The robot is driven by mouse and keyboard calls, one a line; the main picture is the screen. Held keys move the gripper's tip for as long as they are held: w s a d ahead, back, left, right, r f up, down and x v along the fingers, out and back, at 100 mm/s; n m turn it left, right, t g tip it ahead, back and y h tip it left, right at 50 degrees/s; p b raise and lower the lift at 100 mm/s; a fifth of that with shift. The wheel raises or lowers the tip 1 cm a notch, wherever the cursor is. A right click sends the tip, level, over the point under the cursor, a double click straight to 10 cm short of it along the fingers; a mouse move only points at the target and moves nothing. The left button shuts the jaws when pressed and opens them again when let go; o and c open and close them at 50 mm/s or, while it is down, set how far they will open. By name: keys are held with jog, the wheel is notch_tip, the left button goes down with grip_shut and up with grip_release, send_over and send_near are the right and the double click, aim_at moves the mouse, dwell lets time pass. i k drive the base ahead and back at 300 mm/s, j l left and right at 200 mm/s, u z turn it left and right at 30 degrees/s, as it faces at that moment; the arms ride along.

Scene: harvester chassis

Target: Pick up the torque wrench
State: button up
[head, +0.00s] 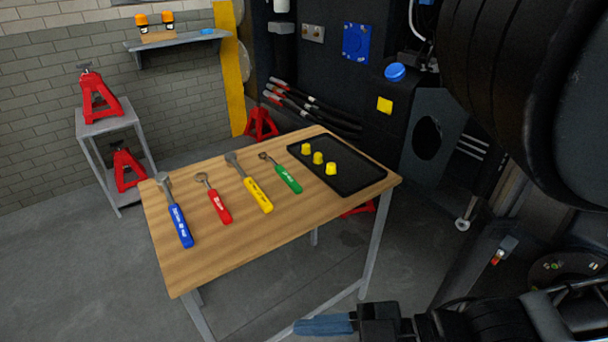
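Four hand tools with coloured handles lie apart in a row on the wooden table: a blue-handled tool (179,225) at the left, a red-handled tool (219,207), a yellow-handled tool (257,194) and a green-handled tool (287,179). Each handle has white lettering too small to read, so I cannot tell for sure which is the torque wrench. My gripper (312,326), with blue fingers, is at the bottom edge, pointing left, in front of the table and away from all the tools. Its fingers overlap in this view, so the gap between them is hidden.
The wooden table (225,258) has bare wood along its front. A black tray (358,178) with three yellow caps (318,158) sits at its right end. A grey stand (104,125) with red jacks is at the left. The dark chassis and a large tyre (530,90) crowd the right.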

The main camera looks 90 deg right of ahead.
aim_at(165, 184)
jog(key=z, duration=3.15)
jog(key=k+l+z, duration=0.1)
jog(key=k+z, duration=0.25)
jog(key=k+l+z, duration=0.45)
jog(key=k+z, duration=0.2)
jog(key=u, duration=2.75)
jog(key=i+l+u, duration=0.15)
jog(key=i+u, duration=0.15)
jog(key=u, duration=0.15)
